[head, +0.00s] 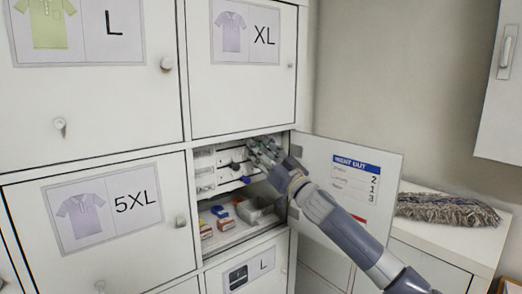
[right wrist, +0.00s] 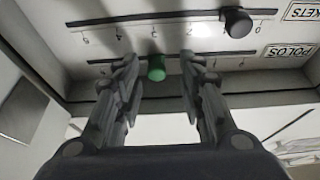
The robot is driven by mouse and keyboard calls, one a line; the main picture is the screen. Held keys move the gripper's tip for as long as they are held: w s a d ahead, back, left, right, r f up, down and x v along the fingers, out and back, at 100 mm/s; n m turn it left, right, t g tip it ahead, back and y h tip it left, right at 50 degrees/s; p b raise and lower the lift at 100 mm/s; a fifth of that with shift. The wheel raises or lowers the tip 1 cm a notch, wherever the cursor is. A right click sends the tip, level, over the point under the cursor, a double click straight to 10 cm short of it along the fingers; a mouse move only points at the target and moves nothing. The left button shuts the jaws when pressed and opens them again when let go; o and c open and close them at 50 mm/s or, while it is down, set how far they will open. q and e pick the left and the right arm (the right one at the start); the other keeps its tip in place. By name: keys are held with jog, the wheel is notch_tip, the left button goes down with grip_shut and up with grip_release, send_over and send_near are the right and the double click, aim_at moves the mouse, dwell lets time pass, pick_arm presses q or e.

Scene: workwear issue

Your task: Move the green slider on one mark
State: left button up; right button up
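The green slider (right wrist: 156,68) is a round knob on a slotted scale with marks and numbers, in the right wrist view. My right gripper (right wrist: 158,78) is open, with one finger on each side of the knob and a visible gap at both sides. In the head view my right gripper (head: 262,150) reaches into the open locker, at the slider panel (head: 204,172), and hides much of it. A black knob (right wrist: 237,22) sits on a neighbouring scale. The green slider is hard to make out in the head view. My left gripper is not in view.
Small boxes (head: 222,222) and a grey bin (head: 256,211) lie below the panel. Closed lockers surround the opening. A mop head (head: 447,209) lies on the right cabinet.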

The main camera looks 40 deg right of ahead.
jog(key=v, duration=1.2)
jog(key=shift+d, duration=0.15)
dwell(0.7)
